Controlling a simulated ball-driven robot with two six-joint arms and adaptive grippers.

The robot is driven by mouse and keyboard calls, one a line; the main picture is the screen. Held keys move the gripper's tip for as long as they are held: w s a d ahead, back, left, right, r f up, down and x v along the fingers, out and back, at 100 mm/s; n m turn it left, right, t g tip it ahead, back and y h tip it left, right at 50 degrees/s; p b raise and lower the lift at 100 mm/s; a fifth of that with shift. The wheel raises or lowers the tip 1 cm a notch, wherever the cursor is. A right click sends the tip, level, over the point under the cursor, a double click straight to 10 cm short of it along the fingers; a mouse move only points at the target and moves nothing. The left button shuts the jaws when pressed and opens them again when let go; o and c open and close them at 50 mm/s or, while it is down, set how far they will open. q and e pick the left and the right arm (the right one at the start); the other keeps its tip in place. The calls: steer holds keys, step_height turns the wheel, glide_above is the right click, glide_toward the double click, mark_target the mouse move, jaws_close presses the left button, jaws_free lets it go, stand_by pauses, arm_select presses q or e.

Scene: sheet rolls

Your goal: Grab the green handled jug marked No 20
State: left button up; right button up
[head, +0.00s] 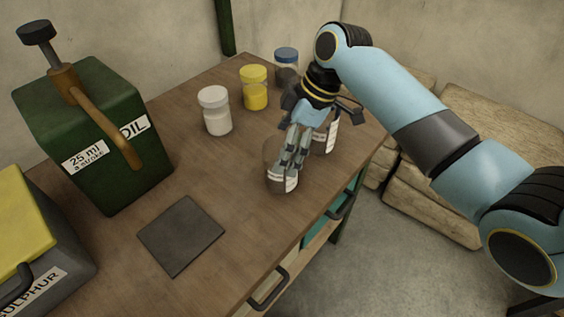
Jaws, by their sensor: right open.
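My right gripper (291,160) is open and points down near the right edge of the wooden table. Its fingers overlap a brownish see-through vessel (274,178) with a white label, and I cannot tell whether they touch it. A second similar vessel (322,144) with a white label stands just behind and to the right, partly hidden by the gripper. I cannot read either label, and I see no green handle, so I cannot tell which, if any, is the jug No 20. My left gripper is out of view.
On the table (215,170) stand a white jar (215,113), a yellow jar (254,90) and a blue-lidded jar (286,62). A green oil can (110,160), a sulphur box (45,265) and a dark square mat (181,235) are left. Drawer handles (268,290) protrude in front.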

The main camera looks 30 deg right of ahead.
steer(key=x, duration=0.5)
steer(key=shift+a+f, duration=0.15)
steer(key=shift+f, duration=0.05)
steer(key=c, duration=1.2)
